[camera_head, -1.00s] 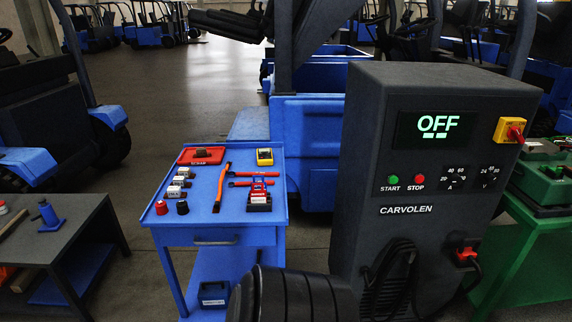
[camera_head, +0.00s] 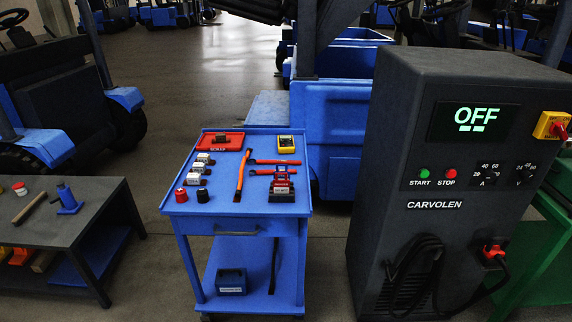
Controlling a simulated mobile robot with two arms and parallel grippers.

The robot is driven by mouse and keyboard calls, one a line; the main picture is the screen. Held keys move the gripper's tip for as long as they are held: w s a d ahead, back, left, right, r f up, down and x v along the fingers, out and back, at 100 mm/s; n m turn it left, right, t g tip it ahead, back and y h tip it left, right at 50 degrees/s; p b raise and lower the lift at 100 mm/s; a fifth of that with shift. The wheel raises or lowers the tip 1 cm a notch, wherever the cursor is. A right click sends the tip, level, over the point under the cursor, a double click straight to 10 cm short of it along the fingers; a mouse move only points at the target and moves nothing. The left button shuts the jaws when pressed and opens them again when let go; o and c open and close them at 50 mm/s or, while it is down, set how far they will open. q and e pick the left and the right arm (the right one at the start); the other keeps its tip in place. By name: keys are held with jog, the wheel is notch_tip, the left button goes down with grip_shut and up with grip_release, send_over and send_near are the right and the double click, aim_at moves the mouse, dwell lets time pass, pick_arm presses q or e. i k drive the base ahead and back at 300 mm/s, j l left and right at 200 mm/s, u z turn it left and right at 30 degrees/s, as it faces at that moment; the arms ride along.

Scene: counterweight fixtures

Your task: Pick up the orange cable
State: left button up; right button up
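A long, thin orange piece (camera_head: 241,175) lies lengthwise on the top of the blue cart (camera_head: 180,209). It looks like the orange cable, but at this size I cannot tell it surely from a tool handle. Two shorter orange-red tools, an upper one (camera_head: 274,162) and a lower one (camera_head: 262,172), lie crosswise to its right, close to it. Neither of my grippers shows in the head view, and nothing covers the orange piece.
The cart top also holds a red tray (camera_head: 208,141), a yellow meter (camera_head: 286,144), small white-labelled parts (camera_head: 200,168), red and black caps and a red-and-black device (camera_head: 282,188). The charger (camera_head: 432,232) reads OFF at right. A dark bench (camera_head: 85,222) stands left, with bare floor between.

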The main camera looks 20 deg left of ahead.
aim_at(237, 198)
jog(key=u, duration=0.9)
